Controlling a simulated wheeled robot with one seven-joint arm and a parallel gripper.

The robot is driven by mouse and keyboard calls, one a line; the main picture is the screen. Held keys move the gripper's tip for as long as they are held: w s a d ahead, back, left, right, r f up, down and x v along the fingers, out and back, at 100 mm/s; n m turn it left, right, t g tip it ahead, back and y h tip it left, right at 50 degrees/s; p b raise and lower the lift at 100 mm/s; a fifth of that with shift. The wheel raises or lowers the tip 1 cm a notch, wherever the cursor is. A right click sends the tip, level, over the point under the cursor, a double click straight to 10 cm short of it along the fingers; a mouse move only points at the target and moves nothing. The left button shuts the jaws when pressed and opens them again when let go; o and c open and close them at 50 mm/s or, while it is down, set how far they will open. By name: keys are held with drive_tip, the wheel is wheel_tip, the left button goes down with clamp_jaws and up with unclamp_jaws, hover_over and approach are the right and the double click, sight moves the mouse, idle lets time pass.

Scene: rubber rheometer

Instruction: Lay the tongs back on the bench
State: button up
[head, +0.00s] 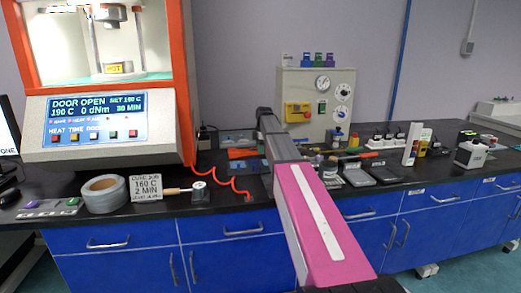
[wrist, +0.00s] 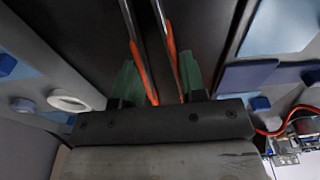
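In the wrist view my gripper (wrist: 160,82) has its two green fingers on either side of the tongs (wrist: 172,55). The tongs show as two thin metal arms with orange grips, running away from me between the fingers, and the fingers appear closed on the grips. The far tips of the tongs are out of the wrist view. In the head view my arm hides the gripper and I cannot make out the tongs. The black bench (head: 235,212) runs across the head view beneath my arm. I cannot tell whether the tongs touch it.
The rheometer (head: 97,130) stands at left, its display reading DOOR OPEN and 190 C. A tape roll (head: 105,194), a sign (head: 146,188) and a coiled red cord (head: 237,186) are nearby. A control box (head: 316,110) stands behind my arm; black trays (head: 380,173) lie right of it.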

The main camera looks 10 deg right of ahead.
drive_tip(key=shift+f, duration=0.1)
drive_tip(key=o, duration=0.5)
drive_tip(key=r, duration=0.8)
drive_tip(key=d+r, duration=0.1)
drive_tip(key=r, duration=0.3)
drive_tip(key=shift+d+r, duration=0.1)
